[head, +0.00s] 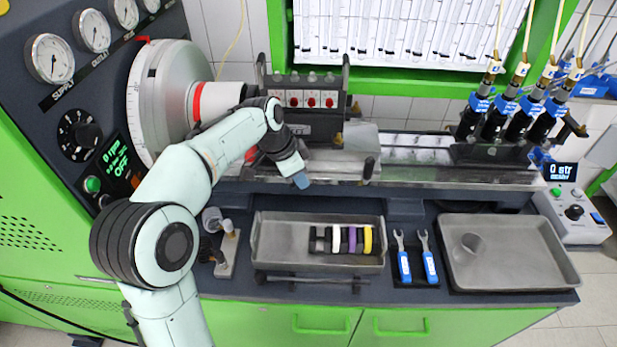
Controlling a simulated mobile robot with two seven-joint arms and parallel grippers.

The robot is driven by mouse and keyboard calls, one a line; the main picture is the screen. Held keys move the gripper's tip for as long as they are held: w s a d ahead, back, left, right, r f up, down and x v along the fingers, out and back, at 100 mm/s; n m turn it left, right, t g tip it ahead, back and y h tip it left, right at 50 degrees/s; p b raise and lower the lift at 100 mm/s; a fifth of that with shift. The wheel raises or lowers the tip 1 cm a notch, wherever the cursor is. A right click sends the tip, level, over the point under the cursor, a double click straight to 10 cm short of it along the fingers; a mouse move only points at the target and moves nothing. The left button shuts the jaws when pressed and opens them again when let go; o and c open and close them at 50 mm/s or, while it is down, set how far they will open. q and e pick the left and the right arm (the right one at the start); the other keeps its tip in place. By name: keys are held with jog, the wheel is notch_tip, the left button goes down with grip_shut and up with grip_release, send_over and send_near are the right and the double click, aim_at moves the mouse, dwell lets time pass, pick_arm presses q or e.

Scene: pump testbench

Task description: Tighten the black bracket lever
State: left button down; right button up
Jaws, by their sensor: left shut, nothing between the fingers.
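My left arm comes in from the lower left, and my left gripper (300,180) is over the front edge of the bench rail. Its blue-grey fingertips are together, with nothing between them. A short black lever (368,169) stands roughly upright at the front of the rail bracket, to the right of my gripper and apart from it. I take this as the black bracket lever; how tight it is cannot be seen. A clamping block (305,98) with red and white squares and black uprights sits behind my gripper. My right gripper is out of view.
A grey tray (280,262) with black, white, purple and yellow rings lies below the rail. Two blue-handled wrenches (404,265) lie beside it. Another tray (510,278) with a cup is at right. Black injectors (497,120) stand on the right. A large wheel (160,90) is left.

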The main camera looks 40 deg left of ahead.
pick_arm(q)
jog(key=shift+s+a, duration=0.4)
jog(key=shift+a, duration=0.25)
jog(key=shift+r, duration=0.1)
dwell(0.3)
